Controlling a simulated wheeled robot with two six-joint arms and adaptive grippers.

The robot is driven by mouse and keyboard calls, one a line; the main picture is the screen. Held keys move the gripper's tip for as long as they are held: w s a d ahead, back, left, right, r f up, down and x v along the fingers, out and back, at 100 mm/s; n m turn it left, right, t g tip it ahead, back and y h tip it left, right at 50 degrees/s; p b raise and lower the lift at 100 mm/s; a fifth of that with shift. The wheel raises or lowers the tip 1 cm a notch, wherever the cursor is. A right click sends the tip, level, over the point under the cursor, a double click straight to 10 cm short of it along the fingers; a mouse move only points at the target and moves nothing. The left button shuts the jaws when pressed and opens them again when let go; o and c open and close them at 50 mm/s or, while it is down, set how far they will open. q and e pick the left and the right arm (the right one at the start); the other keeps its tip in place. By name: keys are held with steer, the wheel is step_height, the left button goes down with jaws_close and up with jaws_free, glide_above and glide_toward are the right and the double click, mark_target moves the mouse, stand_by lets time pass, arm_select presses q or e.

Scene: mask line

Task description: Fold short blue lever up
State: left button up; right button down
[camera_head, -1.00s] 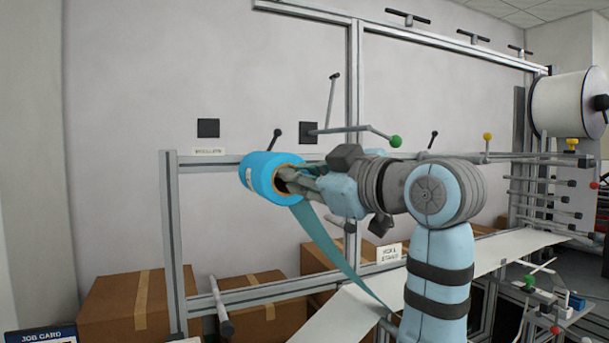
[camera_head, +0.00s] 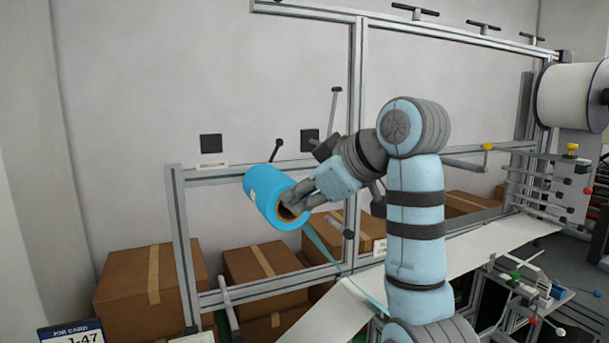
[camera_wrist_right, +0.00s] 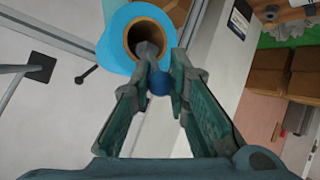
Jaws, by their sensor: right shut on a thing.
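The short blue lever shows in the right wrist view as a small dark blue ball knob (camera_wrist_right: 159,84) on a grey stem in front of a bright blue roll's brown core. My right gripper (camera_head: 293,201) is at the open end of the blue roll (camera_head: 263,190). In the right wrist view the fingertips (camera_wrist_right: 162,76) close on the lever around its knob and stem. The knob is hidden behind the fingers in the head view. My left gripper is not in view.
A grey rail frame (camera_head: 178,245) stands around the roll, with a black-knobbed rod (camera_head: 277,150) just behind it. Cardboard boxes (camera_head: 150,283) sit below. A white web (camera_head: 345,308) runs to the right, and a big white spool (camera_head: 570,97) stands far right.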

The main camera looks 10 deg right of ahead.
steer(key=shift+r, duration=0.2)
stand_by(0.3)
steer(key=c, duration=1.5)
jaws_free()
steer(key=shift+f, duration=0.1)
step_height(320, 180, up, 10)
steer(key=shift+r, duration=0.1)
